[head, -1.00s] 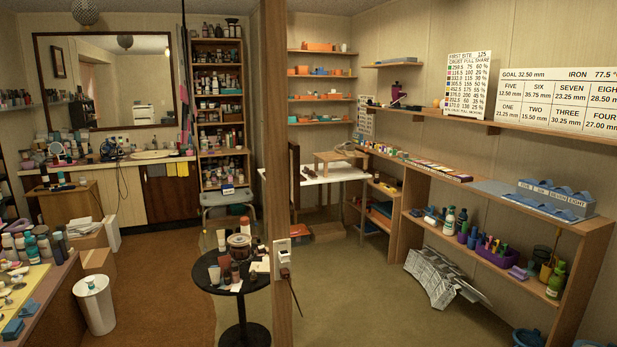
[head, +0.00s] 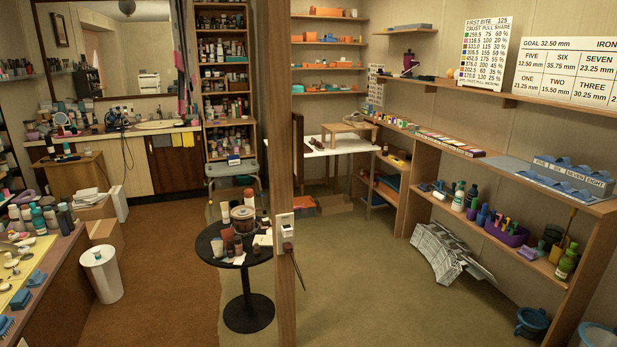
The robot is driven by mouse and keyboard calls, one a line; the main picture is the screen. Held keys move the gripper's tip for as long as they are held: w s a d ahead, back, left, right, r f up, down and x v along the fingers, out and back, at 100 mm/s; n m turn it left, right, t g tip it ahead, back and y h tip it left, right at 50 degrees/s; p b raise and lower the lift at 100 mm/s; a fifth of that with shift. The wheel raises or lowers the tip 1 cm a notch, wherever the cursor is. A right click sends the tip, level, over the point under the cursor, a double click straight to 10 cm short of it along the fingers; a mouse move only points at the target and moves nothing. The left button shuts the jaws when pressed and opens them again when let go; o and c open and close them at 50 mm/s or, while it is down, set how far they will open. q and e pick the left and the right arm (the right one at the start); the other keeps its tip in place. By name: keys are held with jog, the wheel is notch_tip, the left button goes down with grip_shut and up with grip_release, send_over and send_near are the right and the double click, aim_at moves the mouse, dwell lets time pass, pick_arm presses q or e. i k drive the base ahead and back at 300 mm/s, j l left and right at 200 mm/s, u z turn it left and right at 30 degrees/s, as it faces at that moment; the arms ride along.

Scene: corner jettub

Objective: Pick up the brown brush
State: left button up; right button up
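I cannot pick out a brown brush with certainty. A small dark brown item (head: 316,145) lies on the white table at the back, too small to identify. Small items, some possibly brushes, lie on the yellow-topped table (head: 50,248) at the left edge, but none is clearly a brown brush. The round black table (head: 210,246) holds bottles, cups and a brown-lidded jar (head: 242,219). Neither of my grippers is in view.
A wooden post (head: 284,180) with an outlet splits the view. A white bin (head: 103,275) stands on the brown carpet at left. Shelves (head: 500,165) line the right wall, with a crumpled newspaper-like sheet (head: 446,255) below. The green-brown floor in the middle is clear.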

aim_at(319, 145)
jog(key=i+l+z, duration=0.3)
jog(key=i, duration=0.8)
jog(key=i+z, duration=0.3)
jog(key=i, duration=0.85)
jog(key=i+l+u, duration=0.2)
jog(key=i+u, duration=0.25)
jog(key=i, duration=0.25)
jog(key=i+l+u, duration=0.4)
jog(key=i, duration=0.25)
jog(key=i+l+u, duration=0.9)
jog(key=l, duration=0.5)
jog(key=i, duration=0.1)
